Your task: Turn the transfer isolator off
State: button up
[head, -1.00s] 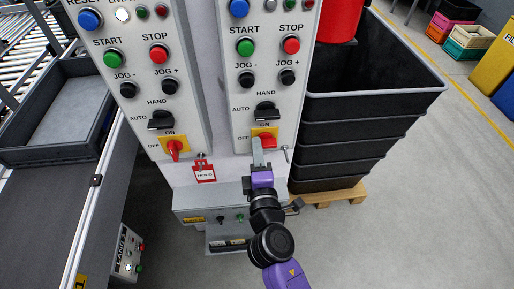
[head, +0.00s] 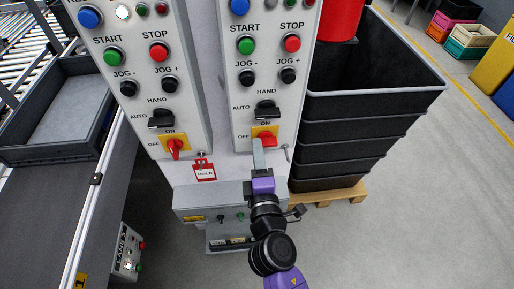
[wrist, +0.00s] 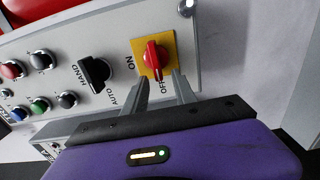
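Two grey control panels stand side by side, each with a red rotary isolator handle on a yellow plate at its foot. My gripper (head: 258,143) is at the right panel's isolator (head: 267,139). In the wrist view this red handle (wrist: 153,57) lies in line with the OFF mark, across from ON. My gripper (wrist: 161,82) is open, its two grey fingers apart just short of the handle, with nothing between them. The left panel's isolator (head: 175,147) has its handle upright, towards ON. I cannot read which panel is named transfer.
A red HOLD tag (head: 205,171) hangs below the left panel. Black selector knobs (head: 266,110) and push buttons sit above the isolators. Stacked black crates (head: 345,128) on a pallet stand close on the right. A conveyor (head: 55,215) runs on the left.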

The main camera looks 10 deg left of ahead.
jog(key=v, duration=0.6)
jog(key=shift+b, duration=0.35)
jog(key=s+d+r+m+g+h, duration=0.1)
jog(key=s+d+m+h, duration=0.1)
jog(key=s+d+m, duration=0.8)
jog(key=s+d+r+m+g+h, duration=0.1)
jog(key=s+d+m+h, duration=0.2)
jog(key=s+d+m, duration=0.8)
jog(key=s+d, duration=0.4)
jog(key=s, duration=0.7)
jog(key=shift+d+g, duration=0.15)
jog(key=shift+g, duration=0.15)
